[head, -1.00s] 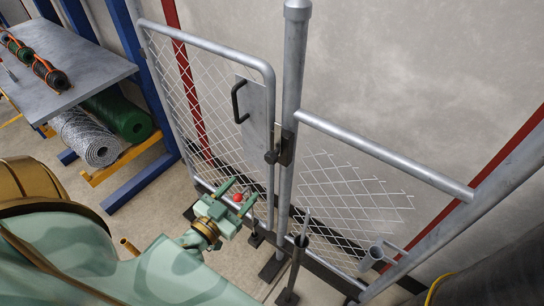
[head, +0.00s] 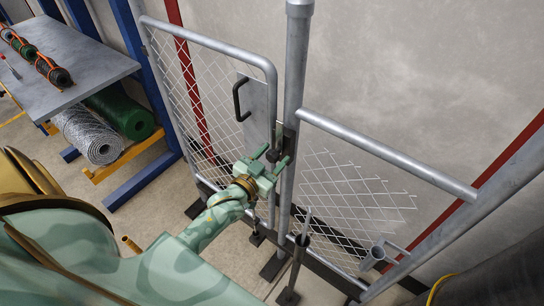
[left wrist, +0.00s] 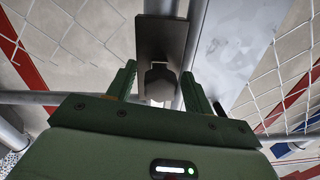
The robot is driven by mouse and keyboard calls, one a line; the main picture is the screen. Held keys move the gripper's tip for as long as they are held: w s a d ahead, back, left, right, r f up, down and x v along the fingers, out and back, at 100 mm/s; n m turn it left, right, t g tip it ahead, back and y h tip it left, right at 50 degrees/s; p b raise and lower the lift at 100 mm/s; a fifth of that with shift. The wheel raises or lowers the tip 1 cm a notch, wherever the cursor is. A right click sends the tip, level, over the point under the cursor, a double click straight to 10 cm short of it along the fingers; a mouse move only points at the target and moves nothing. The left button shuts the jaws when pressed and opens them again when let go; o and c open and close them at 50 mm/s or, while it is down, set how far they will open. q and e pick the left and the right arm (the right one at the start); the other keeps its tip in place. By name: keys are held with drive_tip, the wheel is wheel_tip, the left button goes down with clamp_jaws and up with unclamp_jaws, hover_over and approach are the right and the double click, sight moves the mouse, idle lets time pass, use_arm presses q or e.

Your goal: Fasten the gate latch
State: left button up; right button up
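The gate (head: 205,95) is a grey tube frame with wire mesh, a metal plate and a black pull handle (head: 237,101). It stands beside the tall post (head: 293,75). The dark latch (head: 289,139) is at the gate-post gap, partly hidden by my left gripper (head: 271,157). In the left wrist view the latch is a dark plate (left wrist: 160,38) with a blocky knob (left wrist: 160,80) below. My left gripper (left wrist: 158,88) is open, its fingers on either side of the knob, with gaps showing. My right gripper is out of view.
A fixed panel with torn mesh (head: 345,195) stands right of the post. A thin upright rod (head: 298,255) stands in front. A steel table (head: 70,70) with wire coils is at left, mesh rolls (head: 90,137) below. Open floor lies in front of the gate.

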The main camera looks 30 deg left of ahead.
use_arm(q)
clamp_jaws()
drive_tip(key=n+p, duration=0.3)
drive_tip(key=shift+r+n, duration=0.2)
drive_tip(key=shift+n, duration=0.1)
drive_tip(key=n+p, duration=0.2)
drive_tip(key=n, duration=0.1)
drive_tip(key=shift+n, duration=0.4)
drive_tip(key=n+p, duration=0.1)
drive_tip(key=n, duration=0.1)
drive_tip(key=shift+f+n, duration=0.1)
drive_tip(key=shift+n, duration=0.2)
drive_tip(key=n+p, duration=0.1)
drive_tip(key=n, duration=0.1)
drive_tip(key=shift+n, duration=0.3)
drive_tip(key=n, duration=0.4)
drive_tip(key=shift+n+h, duration=0.3)
drive_tip(key=shift+n, duration=0.3)
